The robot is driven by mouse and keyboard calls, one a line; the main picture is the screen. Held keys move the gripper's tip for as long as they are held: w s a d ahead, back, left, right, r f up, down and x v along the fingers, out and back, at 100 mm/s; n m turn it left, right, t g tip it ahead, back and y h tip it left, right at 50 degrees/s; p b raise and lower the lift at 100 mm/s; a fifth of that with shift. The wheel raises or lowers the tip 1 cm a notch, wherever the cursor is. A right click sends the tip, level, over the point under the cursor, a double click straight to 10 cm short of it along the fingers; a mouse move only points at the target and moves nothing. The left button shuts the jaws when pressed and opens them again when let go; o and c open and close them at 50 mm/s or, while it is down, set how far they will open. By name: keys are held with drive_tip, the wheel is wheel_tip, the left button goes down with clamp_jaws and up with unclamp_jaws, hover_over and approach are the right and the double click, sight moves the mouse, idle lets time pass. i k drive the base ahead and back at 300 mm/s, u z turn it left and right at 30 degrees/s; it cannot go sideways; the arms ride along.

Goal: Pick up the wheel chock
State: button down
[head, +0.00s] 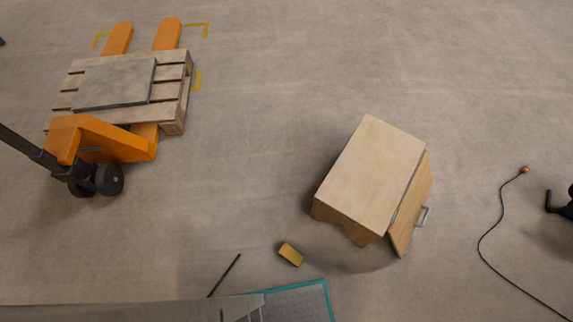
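A small yellow block (290,254), which looks like the wheel chock, lies on the concrete floor at the lower middle of the head view. It is just left of and in front of a wooden cabinet and touches nothing that I can see. Its exact shape is too small to tell. My gripper is not in view.
The wooden cabinet (370,170) has its handled door (410,210) ajar. A thin dark rod (224,275) lies left of the block. An orange pallet jack (110,138) carries a pallet (176,112). A black cable (484,237) lies right.

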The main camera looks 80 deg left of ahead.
sight(286, 252)
drive_tip(key=u, duration=0.1)
drive_tip(key=k, duration=0.8)
drive_tip(key=u, duration=0.85)
drive_tip(key=k, duration=1)
drive_tip(key=u, duration=0.9)
drive_tip(key=i, duration=1.15)
drive_tip(key=z, duration=0.85)
